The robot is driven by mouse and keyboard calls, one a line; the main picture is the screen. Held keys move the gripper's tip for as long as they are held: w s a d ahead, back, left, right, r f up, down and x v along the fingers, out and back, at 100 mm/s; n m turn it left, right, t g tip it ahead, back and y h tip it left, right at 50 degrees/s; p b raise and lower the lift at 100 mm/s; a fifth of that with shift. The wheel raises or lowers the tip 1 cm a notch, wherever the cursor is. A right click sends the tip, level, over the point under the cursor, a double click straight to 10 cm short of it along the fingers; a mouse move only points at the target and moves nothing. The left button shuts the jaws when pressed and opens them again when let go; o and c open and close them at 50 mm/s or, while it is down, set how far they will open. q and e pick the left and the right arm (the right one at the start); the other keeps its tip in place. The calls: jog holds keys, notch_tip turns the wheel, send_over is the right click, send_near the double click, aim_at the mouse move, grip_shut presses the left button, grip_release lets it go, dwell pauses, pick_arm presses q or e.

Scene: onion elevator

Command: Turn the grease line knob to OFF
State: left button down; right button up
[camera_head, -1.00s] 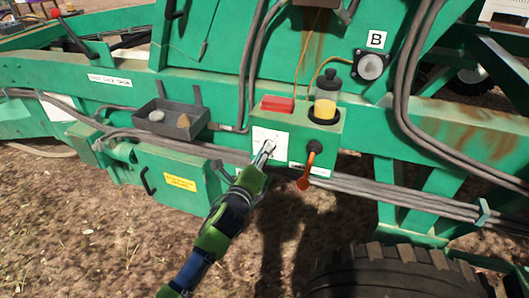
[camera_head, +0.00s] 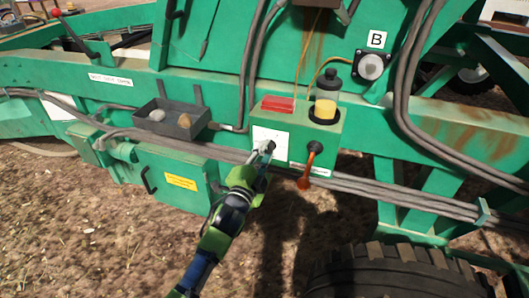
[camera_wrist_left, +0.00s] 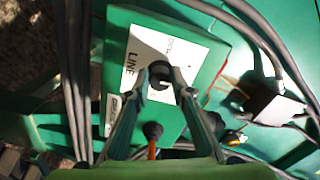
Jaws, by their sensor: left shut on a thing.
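The grease line knob (camera_wrist_left: 159,73) is a small black knob on a white label plate (camera_wrist_left: 165,45) marked "LINE". The plate is on the front of a green box (camera_head: 331,138), where the knob (camera_head: 268,146) is partly covered by my gripper. My left gripper (camera_head: 266,152) reaches up to it from below. In the left wrist view, the fingers of this gripper (camera_wrist_left: 160,82) are shut on the knob, one on each side. The knob's pointer and the OFF mark cannot be made out. My right gripper is not in view.
An orange-handled lever (camera_head: 307,170) hangs from the box, right of the knob. A yellow grease reservoir (camera_head: 326,104) and a red block (camera_head: 278,103) sit on top. Grey hoses (camera_head: 400,198) run below the box. A tray with stones (camera_head: 200,121) is at left. A tyre (camera_head: 400,272) is at lower right.

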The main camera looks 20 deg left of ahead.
pick_arm(q)
jog(key=n, duration=0.4)
jog(key=shift+f+n, duration=0.1)
jog(key=shift+n, duration=0.3)
jog(key=n+p, duration=0.1)
jog(key=n, duration=0.2)
jog(key=shift+n, duration=0.3)
jog(key=n, duration=0.4)
jog(key=shift+d+p, duration=0.15)
jog(key=shift+p, duration=0.25)
jog(key=shift+f+n, duration=0.1)
jog(key=shift+n, duration=2)
jog(key=shift+p, duration=0.3)
jog(key=c, duration=1.8)
grip_release()
jog(key=shift+s, duration=0.1)
